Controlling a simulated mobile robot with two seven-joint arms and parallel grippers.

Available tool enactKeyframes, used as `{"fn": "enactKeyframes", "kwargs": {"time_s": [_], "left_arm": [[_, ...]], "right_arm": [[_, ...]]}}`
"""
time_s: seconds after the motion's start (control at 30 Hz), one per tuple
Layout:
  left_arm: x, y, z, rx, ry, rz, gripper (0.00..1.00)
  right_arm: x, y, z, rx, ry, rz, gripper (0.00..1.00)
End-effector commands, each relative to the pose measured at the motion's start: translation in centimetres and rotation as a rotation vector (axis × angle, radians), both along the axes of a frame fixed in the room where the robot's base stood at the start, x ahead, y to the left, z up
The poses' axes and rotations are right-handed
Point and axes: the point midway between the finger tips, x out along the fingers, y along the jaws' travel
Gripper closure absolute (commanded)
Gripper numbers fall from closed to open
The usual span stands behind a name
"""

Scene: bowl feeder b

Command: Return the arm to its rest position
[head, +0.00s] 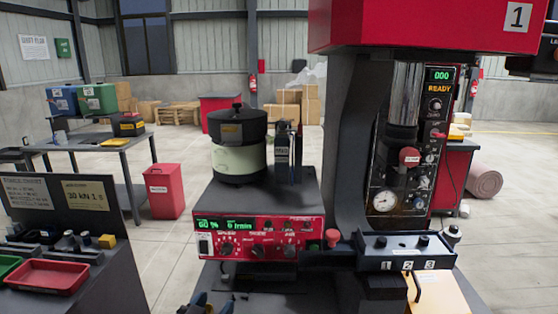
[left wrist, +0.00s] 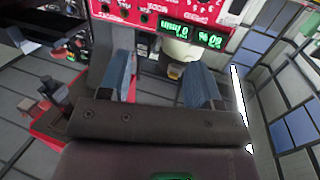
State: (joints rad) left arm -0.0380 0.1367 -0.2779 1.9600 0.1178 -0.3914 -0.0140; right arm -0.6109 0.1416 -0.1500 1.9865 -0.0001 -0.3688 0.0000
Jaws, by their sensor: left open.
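My left gripper (head: 212,302) shows at the bottom edge of the head view, low in front of the red feeder control box (head: 258,236). Only its blue-grey fingertips show there; the rest is cut off. In the left wrist view, the two blue-grey fingers of my left gripper (left wrist: 160,78) stand apart with nothing between them. The red control box (left wrist: 145,14) with green displays is beyond them, upside down in that view. My right gripper is not seen.
The black-topped bowl feeder (head: 238,160) stands on the control box. A red press (head: 425,25) rises at right, with a numbered button box (head: 405,252) before it. A bench with a red tray (head: 47,277) is at left. Open floor lies between.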

Motion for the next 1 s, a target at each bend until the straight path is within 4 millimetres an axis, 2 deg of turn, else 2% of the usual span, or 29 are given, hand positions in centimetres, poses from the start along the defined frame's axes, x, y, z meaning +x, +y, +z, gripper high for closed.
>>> {"fn": "enactKeyframes", "kwargs": {"time_s": [0.03,0.17,0.3,0.5,0.6,0.7,1.0], "left_arm": [[-1.4,1.7,-2.1,0.015,0.035,0.039,0.42],[-5.2,5.7,-6.7,0.057,0.118,0.125,0.42],[-10.1,9.5,-11.3,0.105,0.221,0.203,0.42],[-17.2,13.0,-16.4,0.135,0.367,0.274,0.42],[-19.7,13.6,-17.9,0.14,0.416,0.288,0.42],[-21.1,13.8,-18.6,0.142,0.442,0.295,0.42],[-21.6,13.9,-18.9,0.143,0.452,0.296,0.42]], "right_arm": [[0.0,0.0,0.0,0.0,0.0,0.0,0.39],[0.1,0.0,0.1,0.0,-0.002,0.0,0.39],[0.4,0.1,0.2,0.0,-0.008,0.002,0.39],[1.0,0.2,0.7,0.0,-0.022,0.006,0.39],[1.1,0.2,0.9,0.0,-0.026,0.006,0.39],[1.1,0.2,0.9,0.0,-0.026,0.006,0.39],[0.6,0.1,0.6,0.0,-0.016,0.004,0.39]]}}
